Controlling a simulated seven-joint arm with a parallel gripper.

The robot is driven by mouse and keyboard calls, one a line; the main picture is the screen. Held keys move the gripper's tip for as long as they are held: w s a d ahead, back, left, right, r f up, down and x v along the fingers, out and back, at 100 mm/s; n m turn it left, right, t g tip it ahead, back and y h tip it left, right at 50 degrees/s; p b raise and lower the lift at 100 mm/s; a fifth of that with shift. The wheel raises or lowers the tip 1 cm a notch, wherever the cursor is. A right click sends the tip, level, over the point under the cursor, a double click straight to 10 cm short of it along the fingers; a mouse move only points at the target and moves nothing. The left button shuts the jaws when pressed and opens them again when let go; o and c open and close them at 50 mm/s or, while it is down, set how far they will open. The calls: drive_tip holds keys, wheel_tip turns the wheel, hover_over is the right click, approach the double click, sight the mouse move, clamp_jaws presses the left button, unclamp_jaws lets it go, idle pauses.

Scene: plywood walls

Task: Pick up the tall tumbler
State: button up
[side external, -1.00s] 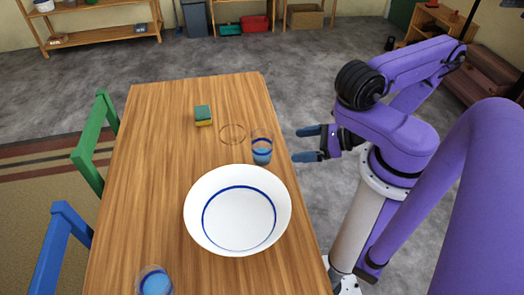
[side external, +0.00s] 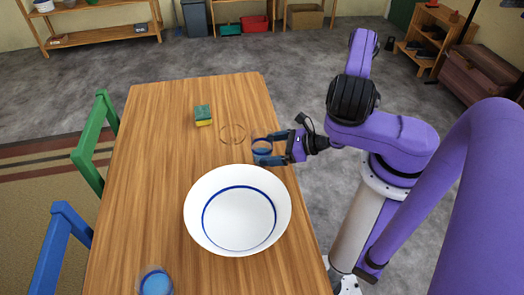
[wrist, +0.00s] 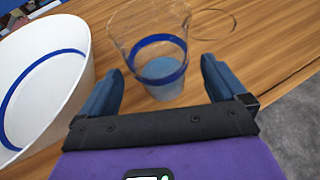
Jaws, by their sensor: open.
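The tall tumbler (side external: 261,147), clear glass with a blue band and blue lower part, stands upright near the table's right edge. It also shows in the wrist view (wrist: 160,68), between my fingers. My gripper (side external: 269,149) is open, with one finger on either side of the tumbler. In the wrist view, my gripper (wrist: 162,66) shows a gap beside the glass at the right finger; whether the left finger touches it I cannot tell. The fingers partly cover the tumbler in the side view.
A large white bowl (side external: 210,190) with a blue ring stands close in front of the tumbler. A thin ring (side external: 233,134) lies behind it, and a green-yellow sponge (side external: 203,115) farther left. The table's left side is clear.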

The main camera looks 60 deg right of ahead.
sight(262, 149)
drive_tip(key=shift+x, duration=1.8)
drive_tip(key=c, duration=1.1)
drive_tip(key=shift+r, duration=0.25)
drive_tip(key=shift+r, duration=4.65)
